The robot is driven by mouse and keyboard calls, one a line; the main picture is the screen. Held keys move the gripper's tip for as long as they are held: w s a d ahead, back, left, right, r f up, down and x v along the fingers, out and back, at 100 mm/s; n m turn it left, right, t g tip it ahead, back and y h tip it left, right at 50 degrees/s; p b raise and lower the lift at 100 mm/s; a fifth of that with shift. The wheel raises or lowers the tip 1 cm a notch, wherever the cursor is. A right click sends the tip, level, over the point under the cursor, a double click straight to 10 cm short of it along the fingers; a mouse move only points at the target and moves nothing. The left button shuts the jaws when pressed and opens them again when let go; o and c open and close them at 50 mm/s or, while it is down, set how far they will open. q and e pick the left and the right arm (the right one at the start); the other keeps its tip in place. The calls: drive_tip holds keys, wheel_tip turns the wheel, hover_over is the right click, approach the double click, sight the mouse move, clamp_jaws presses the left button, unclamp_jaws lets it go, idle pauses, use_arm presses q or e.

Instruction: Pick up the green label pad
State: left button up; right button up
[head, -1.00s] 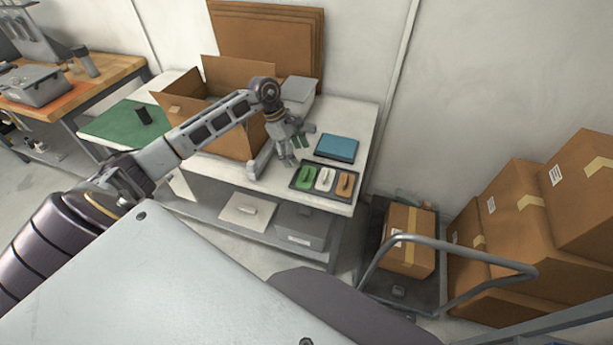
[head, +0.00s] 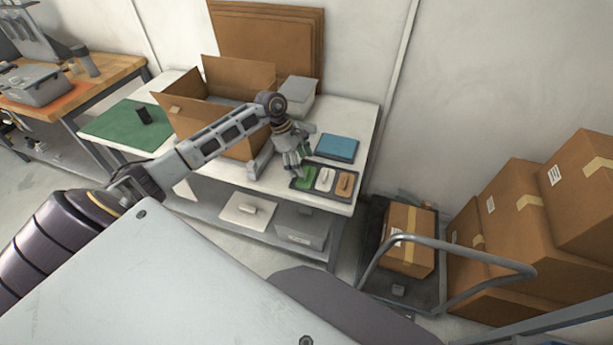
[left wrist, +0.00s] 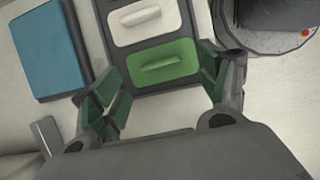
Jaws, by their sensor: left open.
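The green label pad (head: 306,178) lies in the left compartment of a dark tray (head: 334,192) on the white table. In the left wrist view the green pad (left wrist: 162,64) shows a raised handle-like ridge. My left gripper (head: 302,171) is above the green pad's end of the tray. In the left wrist view my left gripper (left wrist: 160,98) is open, its green-lined fingers on either side of the green pad's near edge, with nothing between them held. A white pad (head: 325,179) and an orange pad (head: 345,184) sit beside it in the tray. My right gripper is not in view.
A blue pad or box (head: 337,147) lies behind the tray. An open cardboard box (head: 220,95) stands left on the table (head: 362,130), with a grey box (head: 298,92) behind. A cart with a carton (head: 408,240) stands right of the table.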

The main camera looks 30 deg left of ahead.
sight(305, 169)
use_arm(q)
drive_tip(key=shift+d+f, duration=0.35)
drive_tip(key=shift+f, duration=0.25)
drive_tip(key=shift+p+x, duration=0.3)
drive_tip(key=shift+x, duration=0.7)
drive_tip(key=shift+f, duration=0.15)
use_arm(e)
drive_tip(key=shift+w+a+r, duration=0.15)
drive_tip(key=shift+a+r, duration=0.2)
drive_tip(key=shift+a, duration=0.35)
use_arm(q)
drive_tip(key=shift+w, duration=0.1)
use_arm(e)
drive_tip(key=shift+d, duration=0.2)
use_arm(q)
drive_tip(key=c, duration=0.8)
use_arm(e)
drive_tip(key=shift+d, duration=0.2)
